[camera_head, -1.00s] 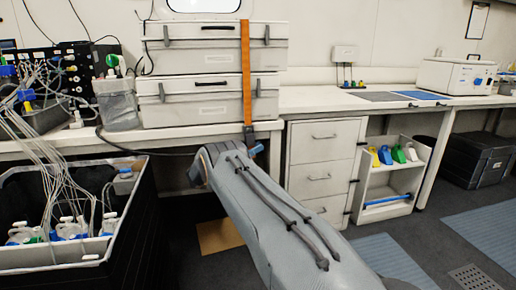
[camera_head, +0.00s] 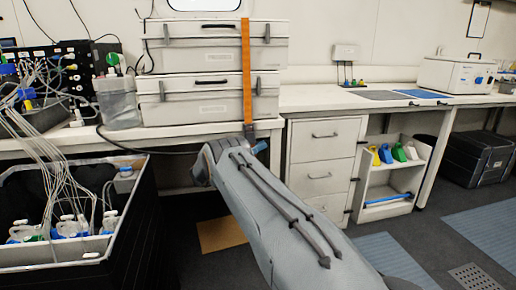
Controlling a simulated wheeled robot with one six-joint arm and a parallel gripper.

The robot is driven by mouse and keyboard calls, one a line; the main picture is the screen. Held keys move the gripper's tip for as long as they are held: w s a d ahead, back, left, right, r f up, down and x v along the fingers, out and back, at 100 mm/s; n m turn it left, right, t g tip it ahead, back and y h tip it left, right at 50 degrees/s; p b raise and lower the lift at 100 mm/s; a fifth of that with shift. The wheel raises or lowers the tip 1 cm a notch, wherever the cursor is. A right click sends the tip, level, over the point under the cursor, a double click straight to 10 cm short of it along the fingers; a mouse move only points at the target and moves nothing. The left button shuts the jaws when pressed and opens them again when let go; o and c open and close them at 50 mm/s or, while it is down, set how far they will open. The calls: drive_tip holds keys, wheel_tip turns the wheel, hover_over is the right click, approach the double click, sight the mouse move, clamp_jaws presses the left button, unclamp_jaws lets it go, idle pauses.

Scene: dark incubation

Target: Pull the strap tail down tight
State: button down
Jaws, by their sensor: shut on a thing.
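An orange strap (camera_head: 247,70) runs down the front of two stacked grey cases, the upper case (camera_head: 215,46) and the lower case (camera_head: 208,99). Its lower end meets a dark buckle (camera_head: 249,131) at the bench's front edge. My grey arm reaches up from the lower right. Only a small blue part of my gripper (camera_head: 260,147) shows, just below the buckle beside my arm. My gripper is shut on the strap tail, but its fingers and the tail are mostly hidden behind my arm.
The bench (camera_head: 205,133) carries the cases and a clear jug (camera_head: 118,103). A drawer unit (camera_head: 323,155) stands close on the right. A dark open bin (camera_head: 120,245) with bottles and tubes is at left. A thin black cable crosses below the cases.

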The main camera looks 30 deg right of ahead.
drive_tip(key=shift+s+a+f+b, duration=0.1)
drive_tip(key=shift+f+b, duration=0.55)
drive_tip(key=shift+f, duration=0.5)
drive_tip(key=shift+s+f+b, duration=0.1)
drive_tip(key=shift+f+b, duration=0.5)
drive_tip(key=shift+f, duration=0.5)
drive_tip(key=c, duration=2.1)
unclamp_jaws()
drive_tip(key=shift+w, duration=0.1)
drive_tip(key=shift+r, duration=0.15)
drive_tip(key=shift+p+v, duration=1.2)
drive_tip(key=shift+v, duration=2.6)
